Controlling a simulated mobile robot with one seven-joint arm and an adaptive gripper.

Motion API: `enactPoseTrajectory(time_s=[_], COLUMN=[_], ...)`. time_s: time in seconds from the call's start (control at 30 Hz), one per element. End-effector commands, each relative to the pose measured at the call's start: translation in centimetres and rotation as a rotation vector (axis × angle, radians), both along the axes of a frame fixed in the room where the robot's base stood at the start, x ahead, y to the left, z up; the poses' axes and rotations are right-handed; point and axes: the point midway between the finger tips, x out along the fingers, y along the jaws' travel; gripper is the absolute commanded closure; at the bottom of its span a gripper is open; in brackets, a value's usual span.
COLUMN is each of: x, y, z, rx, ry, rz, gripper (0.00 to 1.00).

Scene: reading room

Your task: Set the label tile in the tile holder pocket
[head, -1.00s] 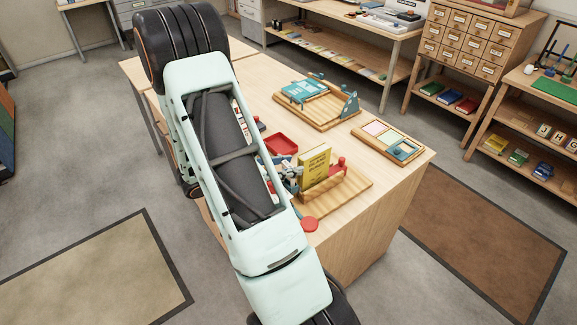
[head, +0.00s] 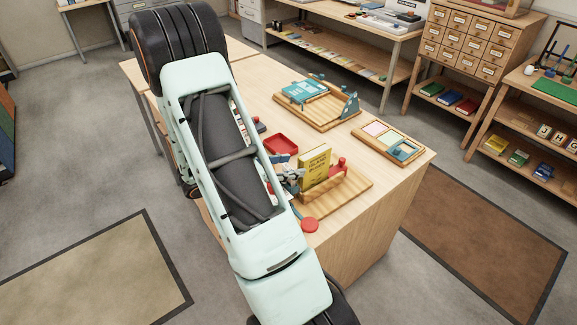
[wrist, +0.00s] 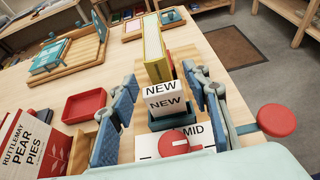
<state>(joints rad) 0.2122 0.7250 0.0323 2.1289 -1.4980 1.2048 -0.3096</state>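The label tile (wrist: 165,100) is a white block reading NEW on its two visible faces. It stands upright in the wrist view, with its lower end in or just behind the dark teal tile holder pocket (wrist: 172,121); how deep it sits I cannot tell. My gripper (wrist: 166,108) has its blue-padded fingers on either side of the tile, with visible gaps to it, so it is open. In the head view my gripper (head: 285,169) is beside the yellow book (head: 315,168), largely hidden by my arm. The tile cannot be made out there.
A white plate marked MID (wrist: 193,131) with a red round piece lies in front of the pocket. A red disc (wrist: 276,116) is to the right. A red tray (wrist: 87,106) and a PEAR PIES box (wrist: 35,145) are left. A tray with coloured panels (head: 388,142) stands farther back.

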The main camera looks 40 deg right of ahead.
Motion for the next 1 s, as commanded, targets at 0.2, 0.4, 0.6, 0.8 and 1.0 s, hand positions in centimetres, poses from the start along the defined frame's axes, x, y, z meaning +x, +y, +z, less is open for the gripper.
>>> enactPoseTrajectory(time_s=[0.2,0.4,0.6,0.8,1.0], x=[0.0,0.1,0.7,1.3,1.6], y=[0.0,0.5,3.5,7.4,10.2], z=[0.0,0.2,1.5,3.1,4.2], rx=[0.000,0.001,0.001,0.000,0.000], ry=[0.000,-0.001,-0.002,-0.003,-0.001], rz=[0.000,0.002,0.006,0.004,0.003], gripper=[0.48,0.48,0.48,0.48,0.48])
